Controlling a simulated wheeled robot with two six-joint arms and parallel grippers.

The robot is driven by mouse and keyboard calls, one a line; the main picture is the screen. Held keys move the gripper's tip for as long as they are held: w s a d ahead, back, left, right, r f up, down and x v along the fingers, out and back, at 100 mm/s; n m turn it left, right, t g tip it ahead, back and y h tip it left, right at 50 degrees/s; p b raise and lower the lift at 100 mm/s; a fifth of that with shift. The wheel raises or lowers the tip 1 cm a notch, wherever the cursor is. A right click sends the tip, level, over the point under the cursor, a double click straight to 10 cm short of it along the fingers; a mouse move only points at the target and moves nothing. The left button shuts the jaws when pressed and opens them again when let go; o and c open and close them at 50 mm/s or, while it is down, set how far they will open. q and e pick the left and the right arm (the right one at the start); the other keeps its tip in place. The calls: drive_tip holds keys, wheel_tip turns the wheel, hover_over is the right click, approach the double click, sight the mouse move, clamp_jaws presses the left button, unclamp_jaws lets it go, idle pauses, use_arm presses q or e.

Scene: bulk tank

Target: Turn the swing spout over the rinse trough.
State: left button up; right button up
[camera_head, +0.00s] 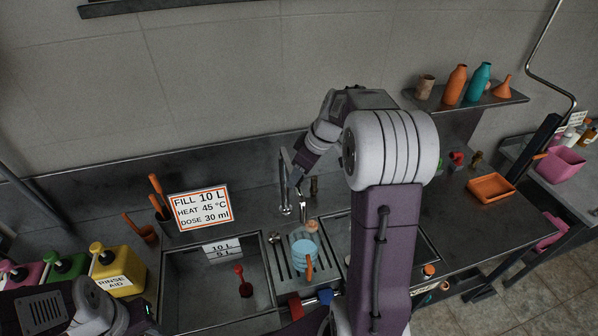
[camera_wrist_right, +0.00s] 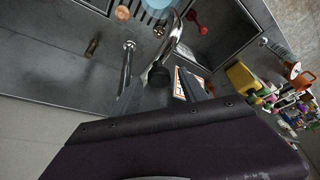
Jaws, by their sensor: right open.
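The chrome swing spout (camera_head: 284,190) stands at the back of the counter, near the right side of the left basin. In the right wrist view the curved chrome spout (camera_wrist_right: 178,42) shows with a black end (camera_wrist_right: 160,75) near the jaws. My right gripper (camera_head: 293,172) is open close beside the spout; in the wrist view its fingers (camera_wrist_right: 160,92) lie either side of the black end. I cannot tell whether they touch it. A right basin (camera_head: 336,238), perhaps the rinse trough, is partly hidden by my right arm. My left arm shows at lower left, its fingertips out of view.
The left basin (camera_head: 190,285) holds a red ladle-like item (camera_head: 243,283). A blue jug (camera_head: 304,255) stands on the drain strip between basins. A sign (camera_head: 200,207), yellow rinse-aid can (camera_head: 118,268) and orange tray (camera_head: 491,188) stand around. A short chrome post (camera_wrist_right: 127,62) stands beside the spout.

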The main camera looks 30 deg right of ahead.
drive_tip(key=shift+d, duration=0.1)
clamp_jaws()
drive_tip(key=shift+r, duration=0.1)
idle(1.1)
